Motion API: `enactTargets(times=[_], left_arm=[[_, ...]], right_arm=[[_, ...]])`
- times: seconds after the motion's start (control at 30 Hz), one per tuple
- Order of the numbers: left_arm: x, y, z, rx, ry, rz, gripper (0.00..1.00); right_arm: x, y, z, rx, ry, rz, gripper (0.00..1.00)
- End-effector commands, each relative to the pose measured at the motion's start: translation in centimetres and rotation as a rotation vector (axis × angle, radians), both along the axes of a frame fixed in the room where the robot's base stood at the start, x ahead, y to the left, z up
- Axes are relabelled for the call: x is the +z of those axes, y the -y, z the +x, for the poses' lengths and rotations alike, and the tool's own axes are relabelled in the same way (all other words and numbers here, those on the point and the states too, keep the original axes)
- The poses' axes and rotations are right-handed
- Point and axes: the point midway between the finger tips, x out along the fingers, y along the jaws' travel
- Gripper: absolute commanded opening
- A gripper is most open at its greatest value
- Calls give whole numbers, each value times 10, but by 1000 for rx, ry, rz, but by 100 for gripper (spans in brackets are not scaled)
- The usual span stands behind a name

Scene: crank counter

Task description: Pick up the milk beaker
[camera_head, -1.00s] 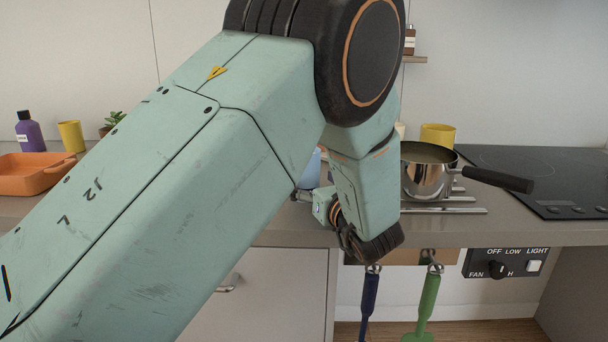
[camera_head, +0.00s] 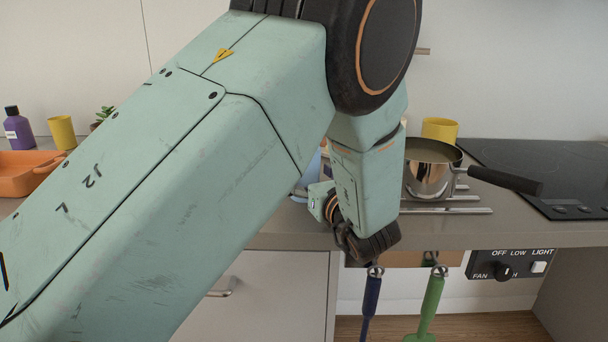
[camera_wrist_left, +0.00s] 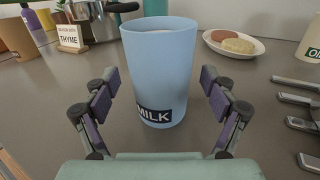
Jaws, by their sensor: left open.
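The milk beaker (camera_wrist_left: 160,75) is a light blue cup with a dark "MILK" label, upright on the grey counter in the left wrist view. In the head view only a blue sliver of it (camera_head: 311,172) shows behind my left arm. My left gripper (camera_wrist_left: 158,82) is open and empty, its two fingers on either side of the beaker's near side, with visible gaps. In the head view my forearm hides most of this gripper. My right gripper is in neither view.
In the head view, an orange tray (camera_head: 22,176) is left and a cooktop (camera_head: 540,165) right.

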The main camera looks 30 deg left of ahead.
Motion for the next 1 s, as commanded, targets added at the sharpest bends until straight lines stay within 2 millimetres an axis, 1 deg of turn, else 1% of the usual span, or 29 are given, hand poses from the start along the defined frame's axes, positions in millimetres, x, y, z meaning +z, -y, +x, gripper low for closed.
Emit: enactTargets(times=[0.07,0.9,0.93,1.0], left_arm=[[0,0,0,0,0,0,83],[-2,-2,1,0,-4,-2,12],[-2,-2,1,0,-4,-2,10],[-1,-2,1,0,-2,-1,10]], right_arm=[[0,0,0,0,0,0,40],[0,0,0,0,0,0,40],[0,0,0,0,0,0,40],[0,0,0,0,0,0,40]])
